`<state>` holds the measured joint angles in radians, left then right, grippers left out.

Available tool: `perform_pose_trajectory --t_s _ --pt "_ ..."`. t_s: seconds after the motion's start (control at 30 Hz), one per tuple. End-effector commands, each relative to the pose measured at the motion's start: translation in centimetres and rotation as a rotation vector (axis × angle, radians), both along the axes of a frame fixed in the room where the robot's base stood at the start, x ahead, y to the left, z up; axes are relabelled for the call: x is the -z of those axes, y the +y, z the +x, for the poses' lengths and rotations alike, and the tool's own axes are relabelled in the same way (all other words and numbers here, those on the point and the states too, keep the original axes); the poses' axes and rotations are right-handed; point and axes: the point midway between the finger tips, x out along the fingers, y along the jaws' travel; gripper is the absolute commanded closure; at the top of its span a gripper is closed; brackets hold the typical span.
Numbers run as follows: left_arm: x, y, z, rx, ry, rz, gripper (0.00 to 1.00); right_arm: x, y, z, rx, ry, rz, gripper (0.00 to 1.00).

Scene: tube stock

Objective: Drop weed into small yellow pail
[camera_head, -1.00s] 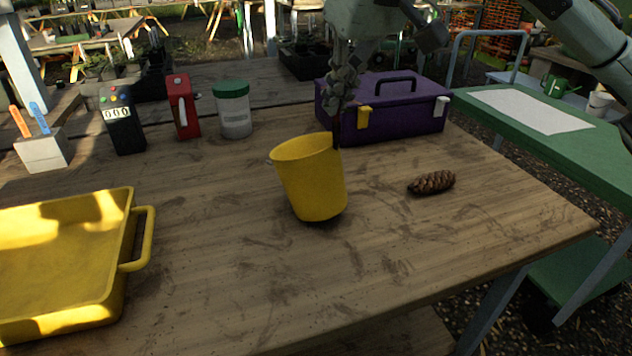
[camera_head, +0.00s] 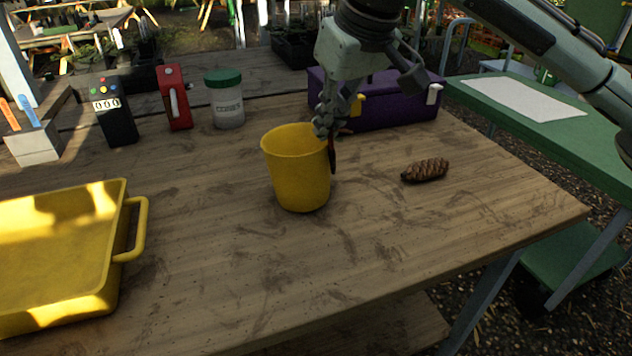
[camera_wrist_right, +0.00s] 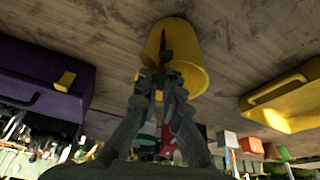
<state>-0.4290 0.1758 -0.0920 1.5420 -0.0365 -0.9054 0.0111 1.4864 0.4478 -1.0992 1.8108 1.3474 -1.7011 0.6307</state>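The small yellow pail (camera_head: 300,178) stands upright and open near the middle of the wooden table. My right gripper (camera_head: 326,122) is at the right side of its rim, fingers pointing down. A slender dark reddish thing, apparently the weed (camera_head: 332,156), hangs from the fingertips beside the pail's right wall; whether it touches the wall is unclear. In the right wrist view the fingers (camera_wrist_right: 160,80) close together on this dark piece (camera_wrist_right: 165,46), with the pail (camera_wrist_right: 187,52) right behind it. The pail's bottom inside is hidden. My left gripper is out of view.
A pine cone (camera_head: 425,170) lies right of the pail. A purple toolbox (camera_head: 393,103) is behind the gripper. A large yellow tray (camera_head: 125,225) is at left. A green-lidded jar (camera_head: 226,102), red object (camera_head: 174,98) and black box (camera_head: 116,122) stand at the back. The front table is clear.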

Motion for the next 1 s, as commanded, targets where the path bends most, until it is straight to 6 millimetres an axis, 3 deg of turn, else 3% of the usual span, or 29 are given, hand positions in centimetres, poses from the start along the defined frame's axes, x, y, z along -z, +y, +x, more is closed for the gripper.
perform_pose_trajectory --t_s 0.17,0.53,1.0 --pt "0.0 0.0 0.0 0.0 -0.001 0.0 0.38 0.0 0.0 0.0 0.0 0.0 0.0 0.71" --pt "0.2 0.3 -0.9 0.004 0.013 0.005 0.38 -0.7 -0.1 -0.2 0.0 -0.001 0.001 0.71" --pt "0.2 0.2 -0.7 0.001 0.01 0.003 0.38 -9.0 -2.2 -2.9 0.0 -0.003 0.001 0.71"
